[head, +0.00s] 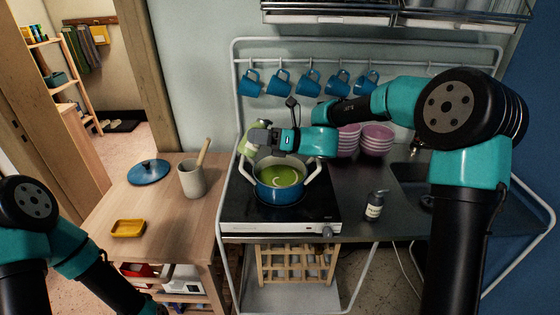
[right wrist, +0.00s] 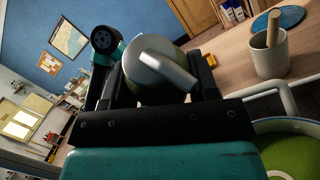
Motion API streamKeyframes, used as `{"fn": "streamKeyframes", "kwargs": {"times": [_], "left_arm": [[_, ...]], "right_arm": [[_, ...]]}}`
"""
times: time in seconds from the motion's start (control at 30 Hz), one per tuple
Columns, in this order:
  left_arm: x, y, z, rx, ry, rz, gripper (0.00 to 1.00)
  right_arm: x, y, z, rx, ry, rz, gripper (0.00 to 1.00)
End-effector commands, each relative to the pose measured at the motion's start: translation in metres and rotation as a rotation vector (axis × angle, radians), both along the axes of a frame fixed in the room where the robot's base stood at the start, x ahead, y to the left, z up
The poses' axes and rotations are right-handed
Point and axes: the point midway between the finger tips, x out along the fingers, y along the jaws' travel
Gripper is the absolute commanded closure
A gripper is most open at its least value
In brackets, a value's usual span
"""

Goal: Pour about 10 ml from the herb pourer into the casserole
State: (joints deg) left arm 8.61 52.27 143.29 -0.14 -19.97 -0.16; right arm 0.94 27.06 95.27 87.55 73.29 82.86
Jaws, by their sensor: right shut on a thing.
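The blue casserole (head: 279,197) stands on the hob with green contents and pale handles; part of its rim and green contents show at lower right in the right wrist view (right wrist: 292,150). My right gripper (head: 262,138) is shut on the herb pourer (head: 246,143), a green vessel, above the casserole's back left rim. In the right wrist view the pourer's round metallic top and silver spout (right wrist: 168,70) show between the black fingers, the spout slanting down to the right. A pale curved mark lies on the green contents; I cannot tell whether liquid is flowing. My left gripper is out of view.
A crock with a wooden utensil (head: 193,180), a blue lid (head: 149,172) and a yellow dish (head: 128,228) are on the wooden counter at left. A dark bottle (head: 375,206) stands right of the hob. Pink bowls (head: 376,140) and hanging blue mugs (head: 308,83) are behind.

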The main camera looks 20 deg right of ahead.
Motion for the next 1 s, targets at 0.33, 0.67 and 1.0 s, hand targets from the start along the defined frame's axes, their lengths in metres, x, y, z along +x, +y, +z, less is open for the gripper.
{"fn": "streamKeyframes", "kwargs": {"times": [0.33,0.67,1.0], "left_arm": [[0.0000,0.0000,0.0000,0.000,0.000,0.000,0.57],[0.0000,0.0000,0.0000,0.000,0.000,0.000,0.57],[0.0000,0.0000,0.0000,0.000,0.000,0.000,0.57]], "right_arm": [[0.0000,-0.0003,0.0035,0.019,0.009,0.000,0.71],[0.0002,-0.0008,0.0067,0.037,0.018,-0.001,0.71],[0.0005,-0.0013,0.0096,0.054,0.027,0.000,0.71]]}}
